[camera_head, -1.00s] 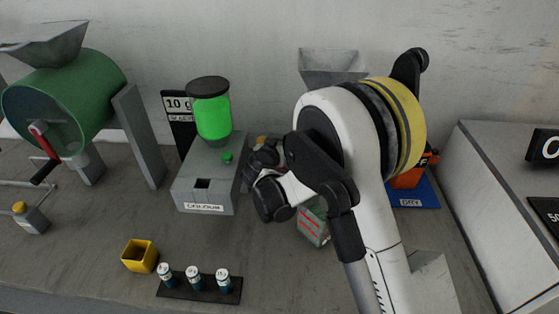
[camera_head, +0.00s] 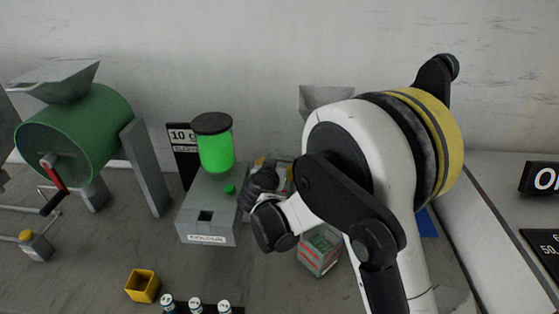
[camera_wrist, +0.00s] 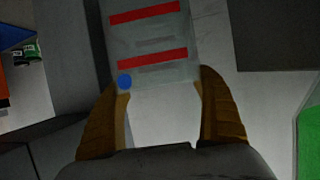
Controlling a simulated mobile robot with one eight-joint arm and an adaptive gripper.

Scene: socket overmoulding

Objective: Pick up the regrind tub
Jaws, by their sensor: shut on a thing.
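In the wrist view my gripper (camera_wrist: 158,82) has its two brown fingers closed on the sides of the regrind tub (camera_wrist: 155,42), a pale grey tub with two red stripes and a blue dot near one corner. A pale surface shows between the fingers. In the head view my arm hides most of the gripper. A clear-sided box with red marks (camera_head: 320,252) shows below the arm there; I cannot tell whether it is the held tub or whether it touches the bench.
The grey colour unit (camera_head: 208,215) with its green hopper (camera_head: 215,152) stands close to the left of my arm. A yellow cup (camera_head: 142,286) and small vials (camera_head: 195,304) are at the front. A green drum machine (camera_head: 80,135) stands far left; a grey cabinet (camera_head: 500,250) stands right.

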